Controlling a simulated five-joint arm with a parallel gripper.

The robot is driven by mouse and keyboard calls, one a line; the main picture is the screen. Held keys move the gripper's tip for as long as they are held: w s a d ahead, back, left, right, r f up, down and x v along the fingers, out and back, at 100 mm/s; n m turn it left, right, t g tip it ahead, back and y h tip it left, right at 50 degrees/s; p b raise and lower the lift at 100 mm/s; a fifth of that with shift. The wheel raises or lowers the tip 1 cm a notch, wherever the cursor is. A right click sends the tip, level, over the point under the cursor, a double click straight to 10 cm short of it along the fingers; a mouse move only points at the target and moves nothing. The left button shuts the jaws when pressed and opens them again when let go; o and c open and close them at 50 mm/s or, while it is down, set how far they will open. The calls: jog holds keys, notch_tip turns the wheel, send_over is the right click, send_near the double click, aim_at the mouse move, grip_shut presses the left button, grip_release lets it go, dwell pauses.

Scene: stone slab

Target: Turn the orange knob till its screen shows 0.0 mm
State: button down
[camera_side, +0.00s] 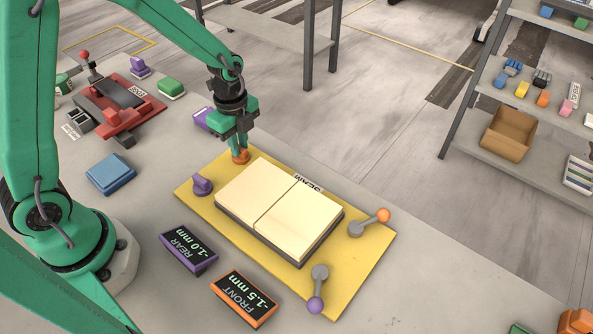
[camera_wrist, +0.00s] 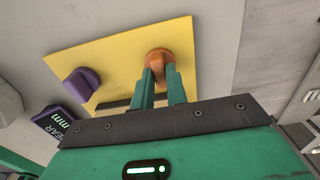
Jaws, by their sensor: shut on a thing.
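The orange knob (camera_side: 240,156) stands at the back left corner of the yellow plate (camera_side: 355,262). My gripper (camera_side: 238,145) is above it with its fingers shut on it. In the wrist view the orange knob (camera_wrist: 158,60) shows between and beyond the two green fingertips (camera_wrist: 160,75). The orange-framed screen (camera_side: 244,298) reads FRONT -1.5 mm. The purple-framed screen (camera_side: 188,250) reads REAR -1.0 mm. The purple knob (camera_side: 202,186) stands on the plate near its left corner, apart from my gripper.
Two pale boards (camera_side: 283,210) lie side by side on the plate at a seam. A lever with an orange ball (camera_side: 383,215) and one with a purple ball (camera_side: 315,305) stand at the right. A blue block (camera_side: 110,174) and a red device (camera_side: 120,105) are to the left.

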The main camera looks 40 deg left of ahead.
jog(key=shift+n, duration=0.5)
jog(key=n, duration=0.2)
jog(key=shift+n, duration=0.4)
jog(key=n, duration=0.3)
jog(key=shift+n, duration=0.3)
jog(key=n, duration=2.2)
jog(key=shift+r, duration=0.1)
jog(key=shift+n, duration=0.3)
